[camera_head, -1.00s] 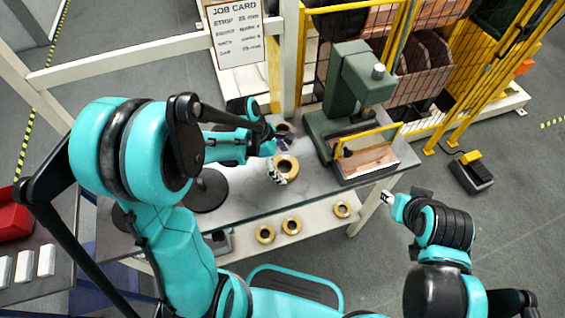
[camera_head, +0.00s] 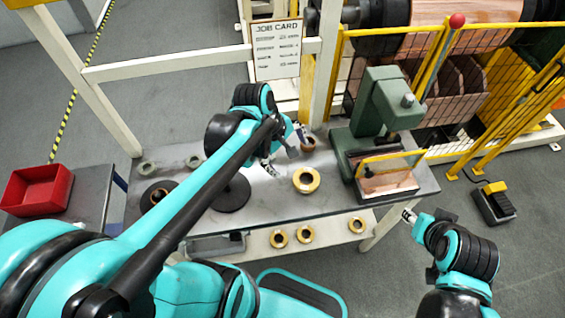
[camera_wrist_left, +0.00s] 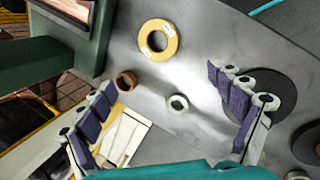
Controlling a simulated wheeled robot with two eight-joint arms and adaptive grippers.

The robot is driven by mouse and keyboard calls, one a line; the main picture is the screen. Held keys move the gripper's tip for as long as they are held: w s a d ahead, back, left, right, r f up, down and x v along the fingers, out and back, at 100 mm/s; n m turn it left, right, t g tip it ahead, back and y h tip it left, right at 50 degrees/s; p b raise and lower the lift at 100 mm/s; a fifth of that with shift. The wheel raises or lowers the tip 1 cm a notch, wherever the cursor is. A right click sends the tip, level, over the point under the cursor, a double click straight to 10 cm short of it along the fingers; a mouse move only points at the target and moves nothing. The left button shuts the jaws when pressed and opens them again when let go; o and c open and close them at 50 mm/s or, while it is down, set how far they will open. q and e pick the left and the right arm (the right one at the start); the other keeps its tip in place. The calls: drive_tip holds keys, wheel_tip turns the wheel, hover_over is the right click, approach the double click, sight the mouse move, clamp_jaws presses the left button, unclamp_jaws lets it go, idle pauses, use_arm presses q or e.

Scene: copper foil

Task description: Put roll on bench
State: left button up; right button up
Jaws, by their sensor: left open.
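A gold-coloured roll (camera_head: 306,180) with a dark hole lies flat on the grey bench (camera_head: 285,207), left of the green press. It also shows in the left wrist view (camera_wrist_left: 158,40), apart from the fingers. My left gripper (camera_head: 287,150) is over the bench, up and left of this roll. In the wrist view its purple-padded fingers (camera_wrist_left: 160,82) are spread wide with nothing held. Three similar rolls sit on the lower shelf: left (camera_head: 278,239), middle (camera_head: 304,234) and right (camera_head: 357,225). My right gripper (camera_head: 409,215) is right of the bench; its jaws are too small to read.
The green press (camera_head: 382,110) with a yellow guard stands at the bench's right end. A black disc (camera_head: 232,196), a small brown roll (camera_head: 308,145) and a small grey ring (camera_wrist_left: 178,103) occupy the bench. A red bin (camera_head: 38,190) is at left.

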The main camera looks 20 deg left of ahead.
use_arm(q)
drive_tip(key=s+r+m+t+y, duration=0.2)
drive_tip(key=s+m, duration=0.4)
drive_tip(key=m, duration=0.8)
drive_tip(key=shift+a+r+t+y, duration=0.15)
drive_tip(key=shift+r+t+y, duration=0.25)
drive_tip(key=shift+t, duration=0.8)
